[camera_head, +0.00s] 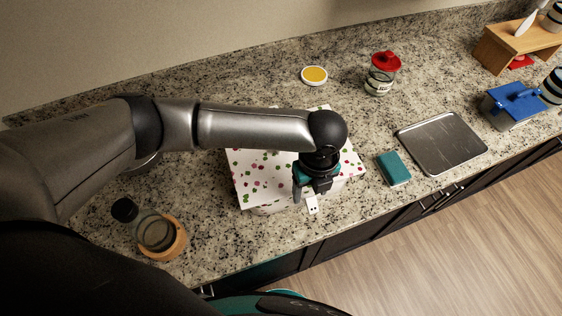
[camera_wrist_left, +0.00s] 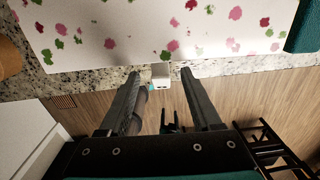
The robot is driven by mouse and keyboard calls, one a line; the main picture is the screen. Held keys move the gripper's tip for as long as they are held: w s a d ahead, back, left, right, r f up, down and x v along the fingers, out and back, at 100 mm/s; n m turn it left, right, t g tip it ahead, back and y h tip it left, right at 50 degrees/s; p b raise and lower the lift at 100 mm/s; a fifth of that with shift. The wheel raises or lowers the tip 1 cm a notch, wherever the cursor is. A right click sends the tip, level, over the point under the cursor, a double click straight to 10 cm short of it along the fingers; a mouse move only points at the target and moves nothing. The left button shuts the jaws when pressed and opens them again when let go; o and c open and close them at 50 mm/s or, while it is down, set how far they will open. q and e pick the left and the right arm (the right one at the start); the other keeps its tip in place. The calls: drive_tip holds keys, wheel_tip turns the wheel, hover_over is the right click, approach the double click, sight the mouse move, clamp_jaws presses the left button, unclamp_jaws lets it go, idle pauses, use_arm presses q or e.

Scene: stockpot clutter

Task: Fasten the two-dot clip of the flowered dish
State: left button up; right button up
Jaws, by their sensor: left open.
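The flowered dish (camera_head: 250,180) is a white box with a lid of pink and green flowers, standing near the counter's front edge. Its lid (camera_wrist_left: 165,28) fills the top of the wrist view. A small white clip (camera_head: 312,205) sticks out at its front side; in the wrist view the clip (camera_wrist_left: 161,76) shows small dark dots on its end. My left gripper (camera_head: 311,191) is over the dish's front edge, fingers spread. In the wrist view its fingertips (camera_wrist_left: 160,73) lie either side of the clip, with gaps; their height against it is unclear. My arm hides part of the lid.
A teal block (camera_head: 394,168) and a metal tray (camera_head: 442,142) lie to the right. A red-lidded jar (camera_head: 382,75) and a yellow-topped disc (camera_head: 314,75) stand behind. Open floor (camera_head: 460,240) lies in front.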

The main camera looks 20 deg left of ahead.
use_arm(q)
drive_tip(key=shift+s+d+r+p, duration=0.35)
drive_tip(key=shift+s+d+p, duration=0.05)
drive_tip(key=shift+s+p, duration=0.2)
drive_tip(key=shift+s+d+r+p, duration=0.3)
drive_tip(key=shift+s+d+p, duration=0.15)
drive_tip(key=shift+s, duration=0.1)
drive_tip(key=shift+s+d+r, duration=0.15)
drive_tip(key=shift+s+d, duration=0.15)
drive_tip(key=shift+s, duration=0.2)
drive_tip(key=shift+s+d+r, duration=0.15)
drive_tip(key=shift+s+d, duration=0.15)
drive_tip(key=shift+s, duration=0.2)
drive_tip(key=shift+c, duration=0.2)
clamp_jaws()
drive_tip(key=shift+f, duration=0.1)
drive_tip(key=shift+w+a+f+b, duration=0.25)
drive_tip(key=shift+w+a+f, duration=0.2)
drive_tip(key=shift+w, duration=0.2)
drive_tip(key=shift+w+a+f+b, duration=0.25)
drive_tip(key=shift+w+a+f, duration=0.2)
drive_tip(key=shift+w, duration=0.25)
drive_tip(key=shift+w+a+f+b, duration=0.25)
drive_tip(key=shift+w+a+f, duration=0.2)
drive_tip(key=shift+w, duration=0.2)
idle(0.5)
